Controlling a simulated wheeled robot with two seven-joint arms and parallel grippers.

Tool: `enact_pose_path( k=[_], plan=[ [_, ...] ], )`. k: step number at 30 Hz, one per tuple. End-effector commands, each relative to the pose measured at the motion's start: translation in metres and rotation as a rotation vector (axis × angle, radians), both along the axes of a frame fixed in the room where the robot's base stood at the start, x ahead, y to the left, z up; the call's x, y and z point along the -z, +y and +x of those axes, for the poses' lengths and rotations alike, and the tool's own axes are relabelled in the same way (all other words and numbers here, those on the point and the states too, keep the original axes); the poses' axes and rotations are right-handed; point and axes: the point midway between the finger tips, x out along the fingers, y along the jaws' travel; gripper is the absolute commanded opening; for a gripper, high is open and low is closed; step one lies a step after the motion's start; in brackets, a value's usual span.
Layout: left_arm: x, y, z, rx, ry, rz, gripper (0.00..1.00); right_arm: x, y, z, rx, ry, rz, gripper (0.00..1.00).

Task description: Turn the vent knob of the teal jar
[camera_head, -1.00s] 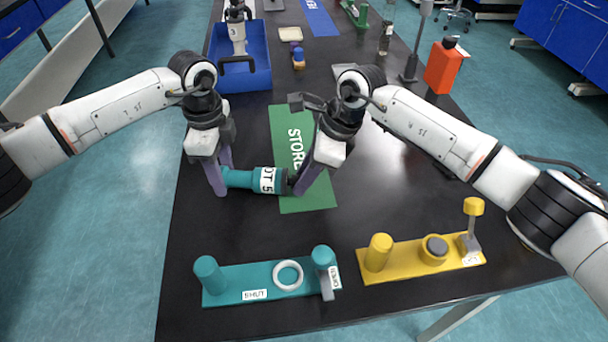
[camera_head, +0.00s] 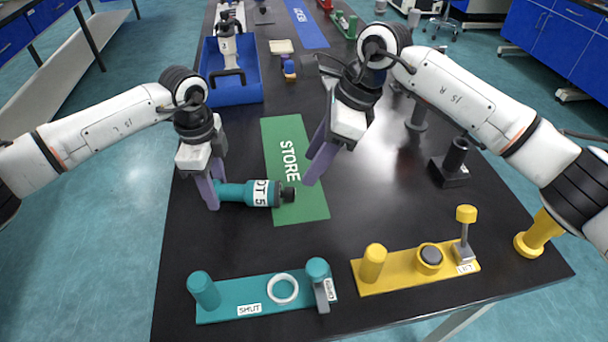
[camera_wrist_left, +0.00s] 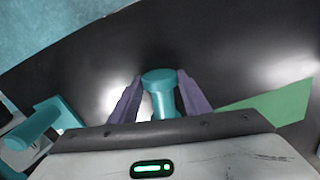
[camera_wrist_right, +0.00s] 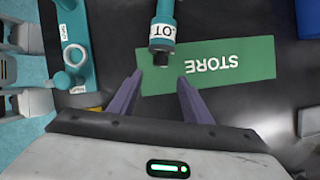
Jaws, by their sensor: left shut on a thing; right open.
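The teal jar (camera_head: 240,193) lies on its side, its white lot label facing up. My left gripper (camera_head: 212,203) is shut on the jar's narrow left end; the left wrist view shows the teal end (camera_wrist_left: 160,90) between the fingers. A dark knob (camera_head: 288,194) sits on the jar's right end, over the green STORE mat (camera_head: 300,209). My right gripper (camera_head: 312,180) is open and empty, to the right of the knob and apart from it. In the right wrist view the knob (camera_wrist_right: 161,59) lies just ahead of the open fingers.
A teal stand (camera_head: 245,290) marked SHUT, with a white ring, and a yellow stand (camera_head: 395,277) are at the front edge. A blue crate (camera_head: 238,91) is at the back left. A black holder (camera_head: 455,165) stands right. The table between the mat and stands is clear.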

Motion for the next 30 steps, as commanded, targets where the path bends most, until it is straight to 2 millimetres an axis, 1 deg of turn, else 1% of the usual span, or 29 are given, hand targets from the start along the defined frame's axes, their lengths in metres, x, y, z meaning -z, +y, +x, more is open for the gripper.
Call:
enact_pose_path(
  k=[1,3,6,18,19,22,23,30],
  plan=[
    [0.000,0.000,0.000,0.000,-0.001,0.000,0.17,-0.008,-0.004,0.001,0.002,-0.002,0.000,0.45],
    [0.000,0.000,0.000,0.000,-0.001,0.000,0.17,-0.015,-0.006,0.000,0.000,-0.002,0.000,0.45],
    [0.000,0.000,0.000,0.000,-0.001,0.000,0.17,-0.022,-0.009,-0.001,0.000,0.000,0.000,0.45],
    [0.000,0.000,0.000,0.000,-0.001,0.000,0.17,-0.025,-0.010,-0.001,0.000,0.000,0.000,0.45],
    [0.000,0.000,0.000,0.000,-0.001,0.000,0.44,-0.025,-0.010,-0.001,0.000,0.000,0.000,0.45],
    [0.000,0.000,0.000,0.000,-0.001,0.000,0.61,-0.025,-0.010,-0.001,0.000,0.000,0.000,0.45],
    [0.000,0.000,0.000,0.000,0.000,0.000,0.65,-0.025,-0.010,-0.001,0.000,0.000,0.000,0.45],
    [0.000,0.000,0.000,0.000,0.000,0.000,0.65,-0.024,-0.010,-0.001,0.000,0.000,0.000,0.45]
  ],
)
